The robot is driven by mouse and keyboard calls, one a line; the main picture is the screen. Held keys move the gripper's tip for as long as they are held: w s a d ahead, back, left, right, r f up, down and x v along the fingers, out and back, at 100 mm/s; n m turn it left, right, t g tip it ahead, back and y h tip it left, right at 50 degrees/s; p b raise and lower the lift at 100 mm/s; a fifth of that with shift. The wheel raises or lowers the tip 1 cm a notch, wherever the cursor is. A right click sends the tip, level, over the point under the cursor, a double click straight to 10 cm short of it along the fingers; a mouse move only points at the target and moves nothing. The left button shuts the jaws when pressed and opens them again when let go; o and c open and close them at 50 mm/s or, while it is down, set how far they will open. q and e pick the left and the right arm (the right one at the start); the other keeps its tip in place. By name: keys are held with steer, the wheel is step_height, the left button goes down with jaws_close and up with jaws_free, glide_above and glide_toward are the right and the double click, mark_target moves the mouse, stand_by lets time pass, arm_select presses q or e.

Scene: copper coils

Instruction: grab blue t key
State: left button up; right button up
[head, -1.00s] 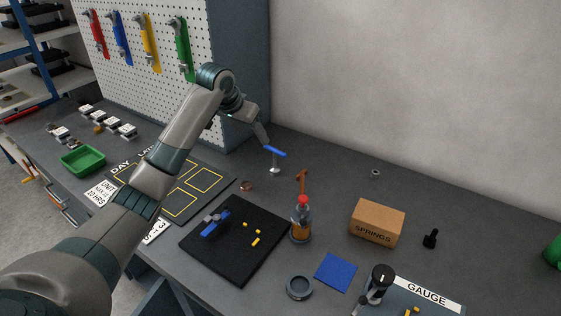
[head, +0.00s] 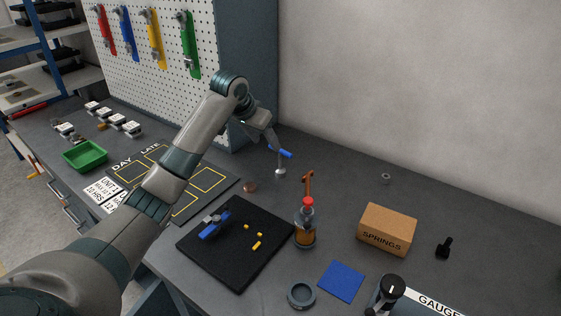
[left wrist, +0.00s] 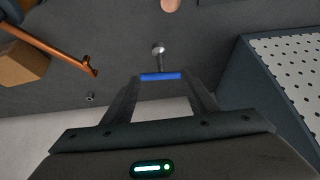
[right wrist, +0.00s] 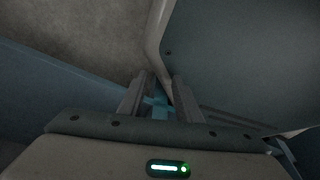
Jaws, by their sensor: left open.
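The blue T key stands upright on the bench, its blue crossbar (head: 286,154) on top of a metal shaft with a round silver foot. My left gripper (head: 277,146) comes down over the crossbar from behind the forearm. In the left wrist view the blue crossbar (left wrist: 160,76) lies across the gap between the left fingertips (left wrist: 160,80). The fingers are open, one near each end of the bar; I cannot tell whether they touch it. My right gripper (right wrist: 162,82) shows only in the right wrist view, fingers apart, no T key there.
A bottle with a red cap (head: 305,225) and an orange-brown hooked piece (head: 308,183) stand right of the key. A black mat (head: 205,258) lies in front, a springs box (head: 387,229) farther right. The pegboard (head: 150,70) rises at left.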

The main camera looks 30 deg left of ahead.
arm_select(q)
steer(key=p, duration=0.2)
glide_above(280, 168)
steer(key=s, duration=0.2)
steer(key=f, duration=1)
steer(key=shift+a+f, duration=0.1)
steer(key=shift+a, duration=0.2)
steer(key=shift+w+f, duration=0.1)
steer(key=shift+w, duration=0.05)
arm_select(e)
steer(key=s+d+g, duration=0.2)
steer(key=s+d, duration=0.1)
steer(key=s, duration=0.3)
steer(key=shift+s+r+h, duration=0.15)
steer(key=shift+s+h, duration=0.15)
arm_select(q)
steer(key=shift+p+x, duration=0.3)
steer(key=shift+x, duration=1.65)
steer(key=shift+w+f, duration=0.25)
steer(key=shift+f, duration=0.2)
arm_select(e)
steer(key=shift+a+r, duration=0.25)
steer(key=shift+a, duration=0.05)
arm_select(q)
steer(key=shift+c, duration=0.4)
arm_select(e)
steer(key=shift+s, duration=0.1)
